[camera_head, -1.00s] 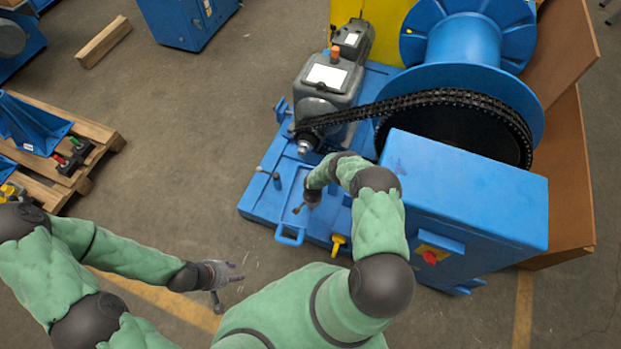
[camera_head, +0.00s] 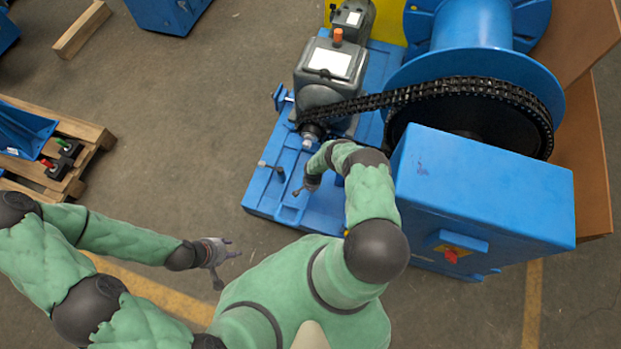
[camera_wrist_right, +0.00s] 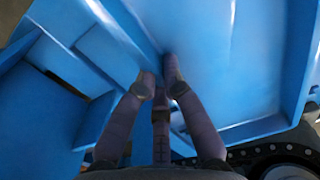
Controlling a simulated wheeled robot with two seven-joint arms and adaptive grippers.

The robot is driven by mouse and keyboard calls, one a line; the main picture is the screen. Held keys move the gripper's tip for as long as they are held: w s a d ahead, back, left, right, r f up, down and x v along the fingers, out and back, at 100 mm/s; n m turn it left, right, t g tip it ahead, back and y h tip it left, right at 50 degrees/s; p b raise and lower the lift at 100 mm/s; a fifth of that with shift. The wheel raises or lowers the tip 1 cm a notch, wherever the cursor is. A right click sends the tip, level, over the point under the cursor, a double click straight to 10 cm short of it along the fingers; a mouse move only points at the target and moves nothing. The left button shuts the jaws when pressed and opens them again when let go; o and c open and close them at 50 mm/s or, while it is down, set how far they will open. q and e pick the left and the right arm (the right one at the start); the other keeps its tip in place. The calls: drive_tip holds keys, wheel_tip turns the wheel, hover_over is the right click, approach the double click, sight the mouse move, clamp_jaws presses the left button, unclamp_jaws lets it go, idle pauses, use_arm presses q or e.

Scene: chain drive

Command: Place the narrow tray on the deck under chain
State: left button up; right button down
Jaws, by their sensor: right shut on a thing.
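The blue deck (camera_head: 262,196) lies under the gear motor and the black chain (camera_head: 395,97), which runs right to the big spool. In the right wrist view my right gripper (camera_wrist_right: 164,78) is shut on the edge of a blue sheet-like part (camera_wrist_right: 225,60), seemingly the narrow tray. My left gripper (camera_head: 230,262) is open and empty over the floor.
A large blue cabinet (camera_head: 485,185) with a red switch stands right of my right arm. The gear motor (camera_head: 325,75) stands behind the gripper. A pallet (camera_head: 75,150) with blue parts lies at left. The floor between pallet and deck is clear.

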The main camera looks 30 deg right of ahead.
drive_tip(key=w+d+f+b, duration=0.2)
drive_tip(key=d+b, duration=0.1)
drive_tip(key=w+d+f+b, duration=0.2)
drive_tip(key=d+f+b, duration=0.1)
drive_tip(key=b, duration=0.1)
drive_tip(key=w+d+f+b, duration=0.2)
drive_tip(key=b, duration=0.1)
drive_tip(key=shift+w+d+f, duration=0.2)
drive_tip(key=shift+d+f, duration=0.15)
drive_tip(key=shift+d, duration=0.05)
drive_tip(key=shift+f, duration=0.1)
drive_tip(key=shift+w+d+f+b, duration=0.3)
drive_tip(key=shift+f+b, duration=0.2)
drive_tip(key=shift+b, duration=0.4)
drive_tip(key=shift+s+f+b, duration=0.1)
drive_tip(key=shift+f+b, duration=0.85)
drive_tip(key=shift+f, duration=0.45)
drive_tip(key=shift+r, duration=0.1)
drive_tip(key=c, duration=1.4)
unclamp_jaws()
drive_tip(key=shift+s+a+f, duration=0.15)
drive_tip(key=shift+f, duration=0.05)
